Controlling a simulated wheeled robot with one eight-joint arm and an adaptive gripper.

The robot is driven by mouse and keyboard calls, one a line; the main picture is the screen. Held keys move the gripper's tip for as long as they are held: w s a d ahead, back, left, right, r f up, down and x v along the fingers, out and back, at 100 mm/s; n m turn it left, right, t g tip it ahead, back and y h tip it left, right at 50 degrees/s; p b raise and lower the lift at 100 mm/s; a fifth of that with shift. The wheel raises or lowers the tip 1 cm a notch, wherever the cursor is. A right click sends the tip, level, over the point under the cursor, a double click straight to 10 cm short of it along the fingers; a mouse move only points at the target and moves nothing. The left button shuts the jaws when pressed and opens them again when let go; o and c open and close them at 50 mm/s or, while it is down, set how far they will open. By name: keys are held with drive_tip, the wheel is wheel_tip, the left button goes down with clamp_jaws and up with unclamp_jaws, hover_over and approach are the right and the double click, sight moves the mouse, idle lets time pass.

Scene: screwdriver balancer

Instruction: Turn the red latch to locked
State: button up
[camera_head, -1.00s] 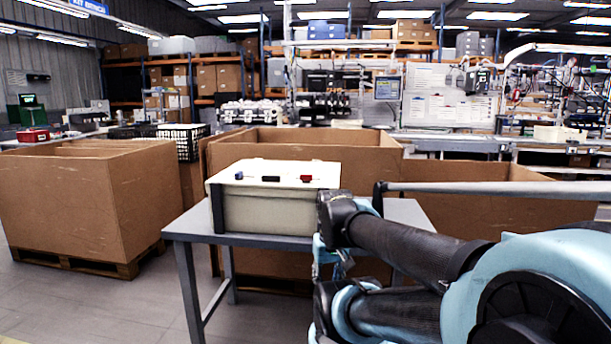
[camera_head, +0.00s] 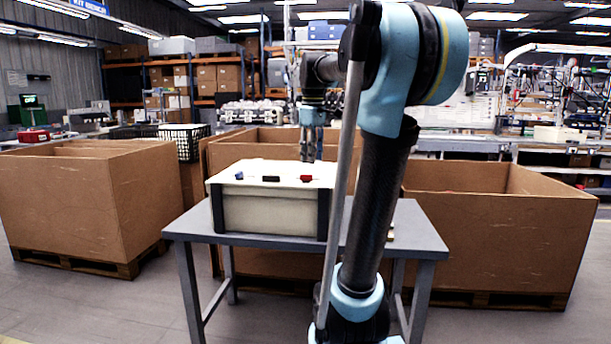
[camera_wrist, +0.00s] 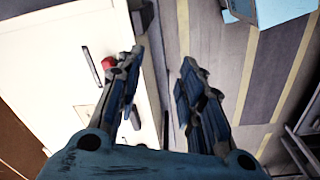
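A cream box (camera_head: 265,212) with dark corner strips stands on a grey table, and its lid also shows in the wrist view (camera_wrist: 50,60). The red latch (camera_head: 306,178) is on the right part of the lid. In the wrist view the red latch (camera_wrist: 108,62) shows beside my left finger, which may cover part of it. My gripper (camera_wrist: 158,75) is open, with nothing between its fingers. In the head view my gripper (camera_head: 311,155) is above the far right part of the lid, apparently behind the red latch. I cannot tell whether it touches anything.
A black latch (camera_head: 271,179) and a blue latch (camera_head: 239,175) are on the same lid, left of the red one. The grey table (camera_head: 415,240) has bare room right of the box. Large cardboard crates (camera_head: 75,205) stand left, behind and right (camera_head: 500,235).

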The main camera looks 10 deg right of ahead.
drive_tip(key=w+r+n, duration=0.4)
drive_tip(key=w+r, duration=0.4)
drive_tip(key=w, duration=0.3)
drive_tip(key=shift+g, duration=0.3)
wheel_tip(320, 180, down, 17)
drive_tip(key=shift+s+f, duration=0.1)
drive_tip(key=shift+s, duration=0.05)
clamp_jaws()
